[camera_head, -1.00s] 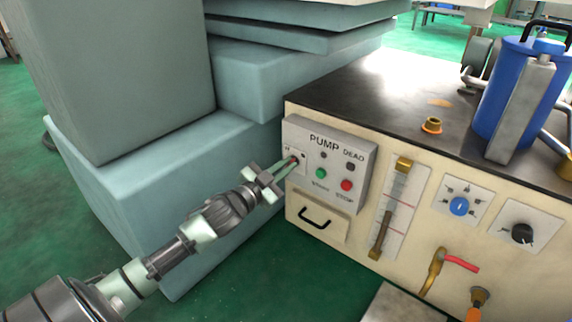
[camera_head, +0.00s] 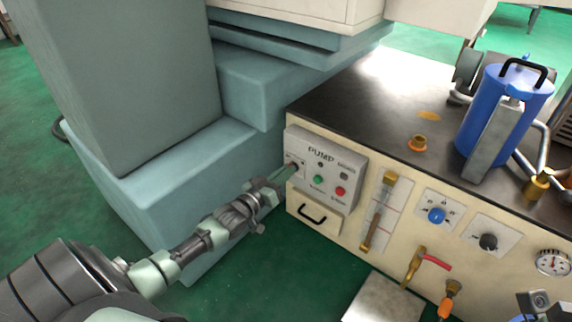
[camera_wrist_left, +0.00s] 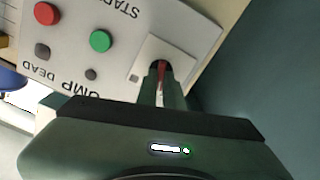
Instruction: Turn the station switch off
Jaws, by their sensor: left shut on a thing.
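The pump panel (camera_head: 335,169) is a grey box with a green button, a red button and a small switch plate (camera_head: 295,166) at its left end. It shows upside down in the wrist view (camera_wrist_left: 122,30). My left gripper (camera_head: 287,169) reaches this plate from the left. In the wrist view its fingers (camera_wrist_left: 162,78) are closed around the small red switch lever (camera_wrist_left: 161,70) in front of the white plate (camera_wrist_left: 178,58). The fingers hide most of the lever, so its exact position is hard to tell.
A drawer with a black handle (camera_head: 312,214) is just below the panel. A sight gauge (camera_head: 378,212), a blue knob (camera_head: 436,215) and a black knob (camera_head: 488,241) lie to its right. Teal machine blocks (camera_head: 190,180) stand close on the left. A blue canister (camera_head: 505,110) stands on top.

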